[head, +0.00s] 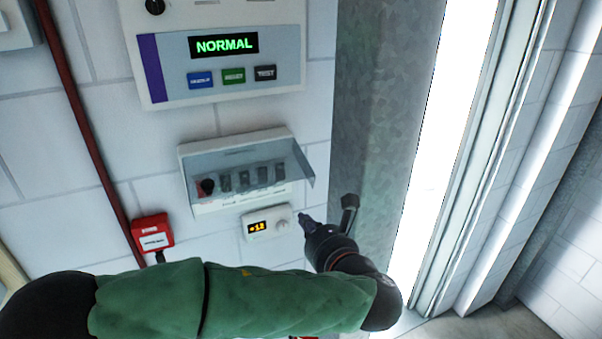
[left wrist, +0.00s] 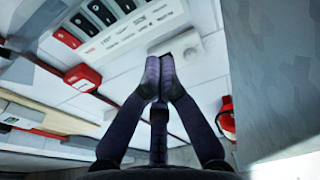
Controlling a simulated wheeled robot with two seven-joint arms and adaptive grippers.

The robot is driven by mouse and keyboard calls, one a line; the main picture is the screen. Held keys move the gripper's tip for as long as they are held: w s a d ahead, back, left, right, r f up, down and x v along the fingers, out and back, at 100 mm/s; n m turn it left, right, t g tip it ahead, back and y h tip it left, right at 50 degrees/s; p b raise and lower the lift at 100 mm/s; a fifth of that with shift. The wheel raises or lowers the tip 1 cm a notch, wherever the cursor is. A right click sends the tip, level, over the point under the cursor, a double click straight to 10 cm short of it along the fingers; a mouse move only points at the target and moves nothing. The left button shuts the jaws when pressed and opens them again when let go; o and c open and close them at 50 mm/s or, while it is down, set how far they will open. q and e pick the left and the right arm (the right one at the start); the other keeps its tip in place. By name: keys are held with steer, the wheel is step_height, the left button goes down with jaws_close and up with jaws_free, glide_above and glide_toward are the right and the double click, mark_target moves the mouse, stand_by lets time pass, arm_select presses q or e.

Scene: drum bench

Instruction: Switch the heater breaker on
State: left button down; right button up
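The breaker panel (head: 236,203) is a white box on the wall with a row of several switches under a clear cover (head: 303,166) that juts outward. The leftmost switch (head: 207,187) has red on it; the others look dark. The panel also shows at the top of the left wrist view (left wrist: 128,32). I cannot read which switch is the heater breaker. My left gripper (head: 302,217) is below and right of the panel, apart from the switches. In the left wrist view its fingertips (left wrist: 160,62) are together, with nothing seen between them. My right gripper is out of view.
A small white thermostat (head: 257,227) with an orange display sits just below the panel. A control box (head: 282,79) reading NORMAL is above. A red call point (head: 152,233) and red pipe (head: 87,140) are left. A grey metal column (head: 375,110) stands right.

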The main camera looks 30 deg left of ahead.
arm_select(q)
step_height(320, 180, up, 3)
steer(key=shift+s+f+y, duration=0.1)
steer(key=shift+y, duration=0.2)
steer(key=shift+a, duration=0.1)
steer(key=p+x, duration=0.2)
steer(key=x, duration=1.2)
steer(key=shift+p, duration=0.35)
